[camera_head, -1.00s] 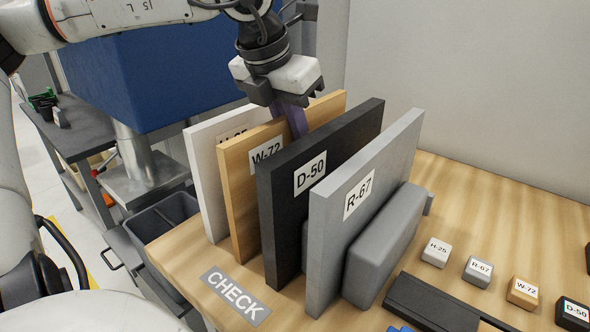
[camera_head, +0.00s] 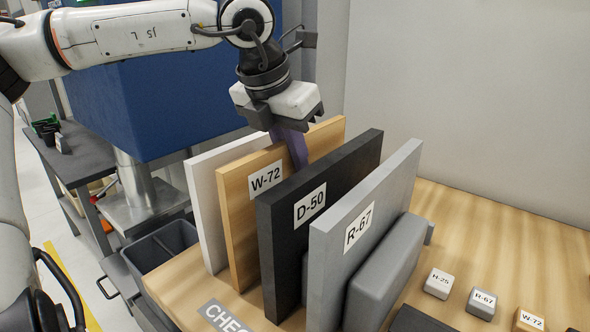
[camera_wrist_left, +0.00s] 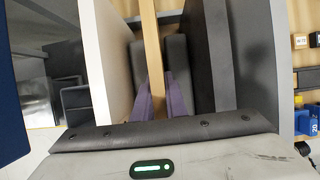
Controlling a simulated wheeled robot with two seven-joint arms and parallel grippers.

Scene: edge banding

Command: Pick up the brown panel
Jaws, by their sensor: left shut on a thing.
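The brown panel (camera_head: 240,215), labelled W-72, stands upright between a white panel (camera_head: 205,200) and a black panel (camera_head: 285,250) labelled D-50. My left gripper (camera_head: 291,143) reaches down from above over its top edge. One purple finger shows on its near side in the head view; the far finger is hidden. In the left wrist view the brown panel (camera_wrist_left: 154,50) runs between the two purple fingers (camera_wrist_left: 160,98), which are shut on it. The panel's lower edge appears to be at table level. My right gripper is in neither view.
A grey panel (camera_head: 365,225) labelled R-67 stands nearest, beside a grey block (camera_head: 385,270). Small labelled blocks (camera_head: 482,304) lie at right on the wooden table (camera_head: 500,240). A grey bin (camera_head: 165,250) is at left. The neighbouring panels leave narrow gaps.

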